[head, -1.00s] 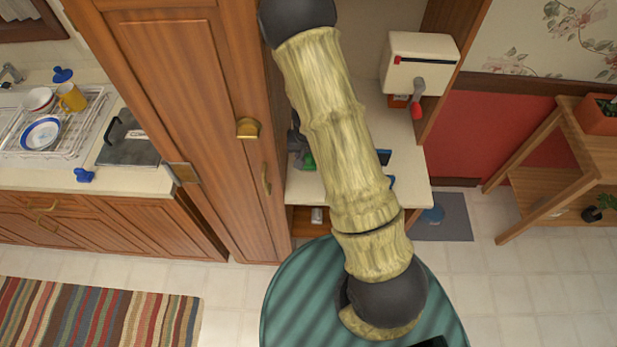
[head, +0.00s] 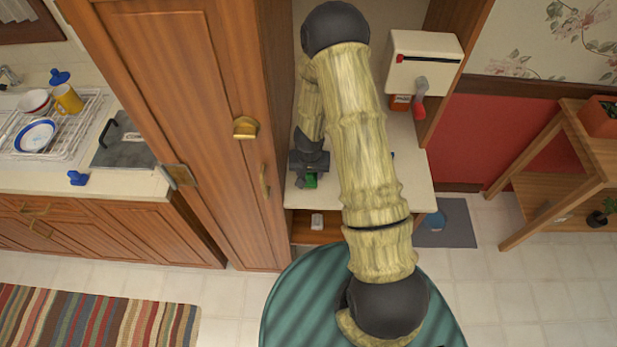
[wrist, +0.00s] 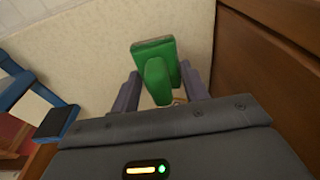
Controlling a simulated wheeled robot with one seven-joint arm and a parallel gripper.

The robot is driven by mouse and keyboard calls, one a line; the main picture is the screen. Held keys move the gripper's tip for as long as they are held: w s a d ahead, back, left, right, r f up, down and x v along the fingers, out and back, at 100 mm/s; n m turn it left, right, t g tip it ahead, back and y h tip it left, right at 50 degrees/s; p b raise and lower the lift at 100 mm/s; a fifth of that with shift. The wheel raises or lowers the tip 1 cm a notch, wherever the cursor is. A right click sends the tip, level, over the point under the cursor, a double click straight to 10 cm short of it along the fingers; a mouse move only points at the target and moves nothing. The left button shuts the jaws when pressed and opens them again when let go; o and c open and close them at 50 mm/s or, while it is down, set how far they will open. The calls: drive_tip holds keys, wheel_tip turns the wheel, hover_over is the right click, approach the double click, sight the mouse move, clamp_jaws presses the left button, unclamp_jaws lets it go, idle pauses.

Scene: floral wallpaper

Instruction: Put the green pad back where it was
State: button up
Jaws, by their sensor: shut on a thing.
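The green pad (wrist: 154,50) is a small green block with a rounded green part facing the camera. In the wrist view it sits between the two grey fingers of my gripper (wrist: 160,88), which is shut on it. In the head view my gripper (head: 311,172) is low in the nook beside the tall wooden cabinet, with a bit of the green pad (head: 311,181) showing under it. The pad is over or on the cream counter (head: 415,190); I cannot tell whether it touches.
A blue item with a black pad (wrist: 58,122) is left of my gripper in the wrist view. The wooden cabinet side (wrist: 265,70) is close on the right there.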

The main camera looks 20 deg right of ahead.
sight(309, 175)
wheel_tip(309, 175, down, 2)
drive_tip(key=shift+f, duration=0.1)
drive_tip(key=shift+a, duration=0.1)
drive_tip(key=o, duration=0.9)
drive_tip(key=shift+w, duration=0.1)
drive_tip(key=r+p, duration=0.1)
drive_tip(key=r, duration=0.3)
drive_tip(key=s+r+p, duration=0.1)
drive_tip(key=r, duration=0.3)
drive_tip(key=r+p, duration=0.2)
drive_tip(key=r, duration=0.2)
drive_tip(key=shift+s+a+r, duration=0.1)
drive_tip(key=shift+s+a, duration=0.15)
drive_tip(key=shift+s, duration=0.15)
